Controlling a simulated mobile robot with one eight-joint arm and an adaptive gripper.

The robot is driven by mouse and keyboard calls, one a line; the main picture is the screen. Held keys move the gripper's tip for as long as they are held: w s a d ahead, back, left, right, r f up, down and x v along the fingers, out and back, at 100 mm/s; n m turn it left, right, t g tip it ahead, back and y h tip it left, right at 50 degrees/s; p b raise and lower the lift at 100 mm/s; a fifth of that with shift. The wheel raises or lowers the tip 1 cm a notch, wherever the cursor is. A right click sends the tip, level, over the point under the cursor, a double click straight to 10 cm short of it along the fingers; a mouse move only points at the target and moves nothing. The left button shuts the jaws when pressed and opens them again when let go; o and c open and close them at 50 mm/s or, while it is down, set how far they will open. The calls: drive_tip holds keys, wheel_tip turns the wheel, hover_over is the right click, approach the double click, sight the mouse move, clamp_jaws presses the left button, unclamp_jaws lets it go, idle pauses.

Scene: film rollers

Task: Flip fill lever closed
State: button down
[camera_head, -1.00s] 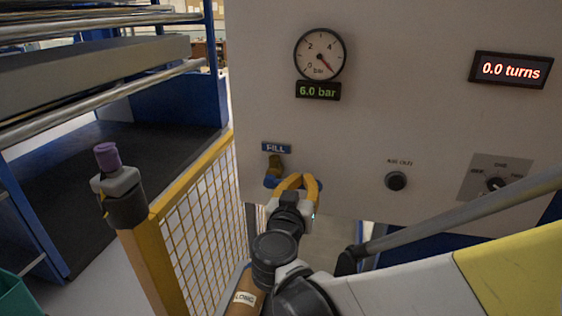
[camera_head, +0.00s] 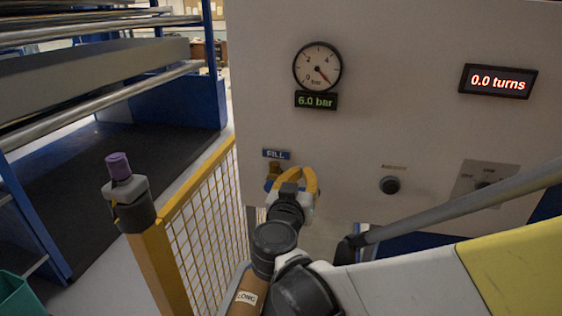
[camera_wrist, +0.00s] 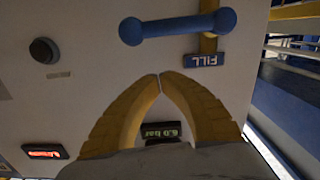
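The fill lever is a blue bar with a round end on a brass valve (camera_head: 274,170), under the FILL label (camera_head: 277,154) on the grey panel. In the head view only a bit of the lever (camera_head: 268,186) shows left of my gripper (camera_head: 296,172); the rest is hidden. In the upside-down wrist view the lever (camera_wrist: 178,27) lies crosswise, level along the panel. My gripper's yellow fingers (camera_wrist: 158,76) meet at their tips with nothing between them. They appear apart from the lever in the wrist view.
A pressure gauge (camera_head: 318,66) sits above a 6.0 bar display (camera_head: 316,100). A black knob (camera_head: 389,185) and a selector plate (camera_head: 487,185) are to the right. A yellow mesh guard (camera_head: 205,220) and a post with a purple top (camera_head: 119,166) stand left. A grey bar (camera_head: 460,210) crosses the right.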

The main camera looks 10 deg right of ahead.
drive_tip(key=v, duration=1)
drive_tip(key=shift+p, duration=0.35)
drive_tip(key=shift+f, duration=0.15)
drive_tip(key=s+d+f+g+b, duration=0.4)
drive_tip(key=d+f+g, duration=0.2)
drive_tip(key=d+f, duration=0.45)
drive_tip(key=s+f+n+g+y+b, duration=0.3)
drive_tip(key=s+f+y+b, duration=0.1)
drive_tip(key=s, duration=0.5)
wheel_tip(320, 180, down, 3)
drive_tip(key=shift+s+r+y, duration=0.1)
drive_tip(key=shift+s+y, duration=0.25)
drive_tip(key=shift+y, duration=0.55)
drive_tip(key=shift+d, duration=0.1)
